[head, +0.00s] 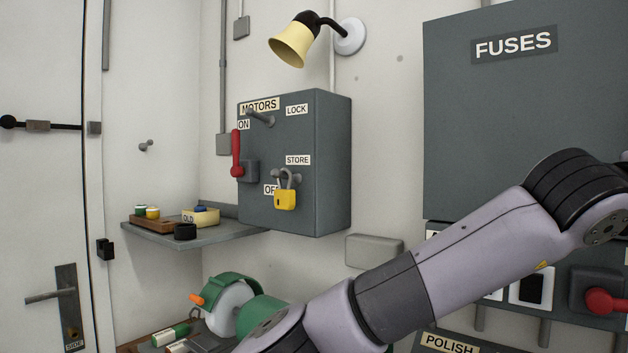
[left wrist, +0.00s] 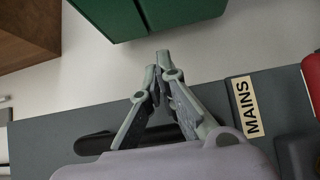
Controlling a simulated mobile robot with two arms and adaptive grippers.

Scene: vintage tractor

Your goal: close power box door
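A grey cabinet labelled FUSES (head: 515,120) fills the upper right of the head view; its front looks flat. A smaller grey box labelled MOTORS (head: 325,150) is on the wall left of it, with its front face flat. I cannot tell which of them is the power box, and no swung-open door is clear. In the left wrist view my left gripper (left wrist: 156,64) has its fingertips drawn together with nothing seen between them. It is over a grey panel (left wrist: 50,140) with a MAINS label (left wrist: 244,107). My right gripper is not in view.
One of my arms crosses the lower right of the head view. A yellow padlock (head: 285,199) and a red lever (head: 237,152) are on the MOTORS box. A yellow lamp (head: 291,45) is above it. A small shelf (head: 205,239) holds several items. A green cabinet (left wrist: 110,15) is near the left gripper.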

